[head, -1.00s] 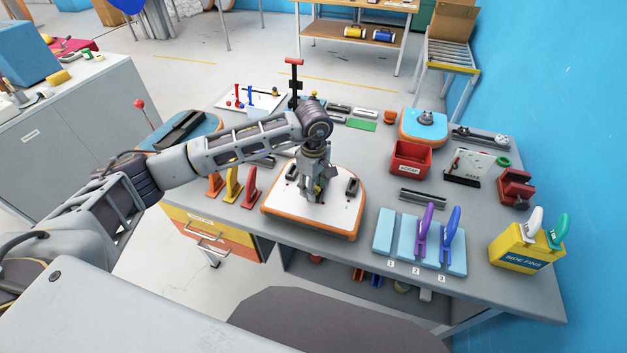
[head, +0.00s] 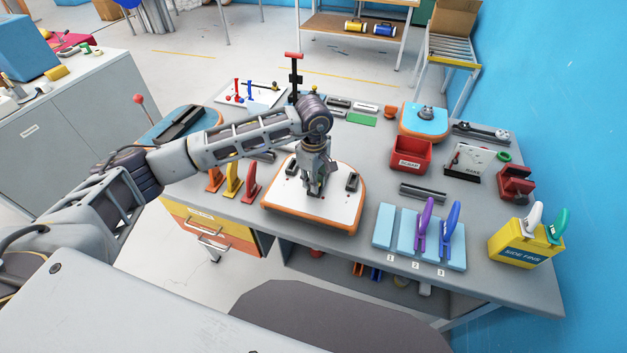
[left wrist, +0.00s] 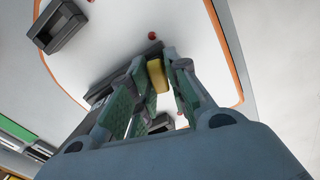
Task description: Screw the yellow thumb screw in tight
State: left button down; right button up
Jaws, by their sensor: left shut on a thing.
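The yellow thumb screw (left wrist: 156,75) shows between the green-padded fingers of my left gripper (left wrist: 161,68) in the left wrist view. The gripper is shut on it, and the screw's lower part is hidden. In the head view, my left gripper (head: 316,192) points straight down over the middle of a white board with an orange edge (head: 325,217), and the screw cannot be made out there. The board also shows in the left wrist view (left wrist: 110,35). A dark slotted block lies beside the fingers there, partly hidden by them. My right gripper is not in view.
Dark fin boxes (head: 352,182) stand on the board near the gripper. Orange, yellow and red fins (head: 250,182) stand left of it. A blue fin rack (head: 384,228), a red bin (head: 410,155) and a yellow side-fins box (head: 520,246) are on the right. The bench front edge is close.

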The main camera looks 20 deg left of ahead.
pick_arm(q)
jog(key=shift+m+b, duration=1)
jog(key=shift+m, duration=0.1)
jog(key=shift+m+b, duration=0.55)
jog(key=shift+m, duration=0.05)
jog(key=shift+w, duration=0.1)
jog(key=shift+m+b, duration=0.55)
jog(key=shift+m, duration=0.05)
jog(key=c, duration=1.5)
grip_release()
jog(key=shift+o, duration=1.1)
